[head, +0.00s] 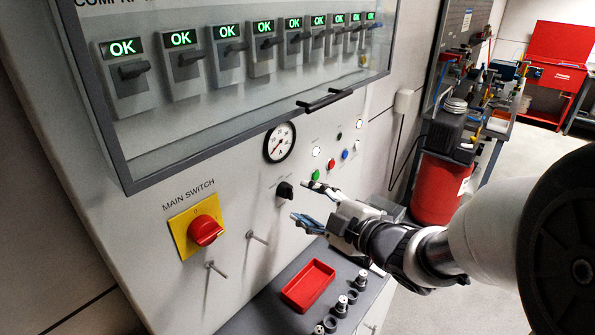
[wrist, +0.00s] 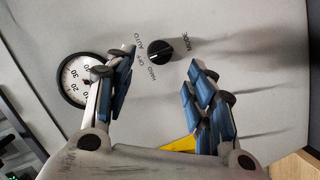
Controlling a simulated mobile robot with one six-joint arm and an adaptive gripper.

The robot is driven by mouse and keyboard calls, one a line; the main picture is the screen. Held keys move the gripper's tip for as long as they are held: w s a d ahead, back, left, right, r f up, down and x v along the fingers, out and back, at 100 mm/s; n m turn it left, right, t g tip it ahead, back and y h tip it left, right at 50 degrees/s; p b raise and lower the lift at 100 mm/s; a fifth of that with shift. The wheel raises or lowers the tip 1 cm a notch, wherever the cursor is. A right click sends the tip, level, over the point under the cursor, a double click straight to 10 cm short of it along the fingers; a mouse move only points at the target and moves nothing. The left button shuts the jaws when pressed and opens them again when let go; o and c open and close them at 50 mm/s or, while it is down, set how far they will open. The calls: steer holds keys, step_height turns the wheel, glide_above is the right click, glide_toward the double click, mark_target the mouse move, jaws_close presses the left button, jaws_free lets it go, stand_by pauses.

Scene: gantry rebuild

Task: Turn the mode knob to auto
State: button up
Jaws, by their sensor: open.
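The black mode knob (head: 284,190) sits on the grey panel, left of my gripper in the head view. In the wrist view the knob (wrist: 161,49) lies just beyond and between the fingertips, with the words MODE, AUTO, OFF and HAND printed around it. A pale mark shows on the knob's left side, toward the OFF and HAND labels; its exact setting is hard to tell. My gripper (head: 308,203) is open, its blue-padded fingers spread and facing the panel. In the wrist view the gripper (wrist: 160,72) is empty and appears apart from the knob.
A round gauge (head: 280,142) is above the knob. Coloured buttons and lamps (head: 331,164) are to its right. The red main switch (head: 205,230) and metal pegs (head: 257,237) are left and below. A red tray (head: 308,285) lies on the shelf (head: 262,318) below.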

mark_target(292, 193)
steer(key=x, duration=0.6)
steer(key=shift+w+a+f+b, duration=0.1)
steer(key=shift+w+a+b, duration=0.1)
steer(key=shift+b, duration=0.2)
steer(key=c, duration=1.1)
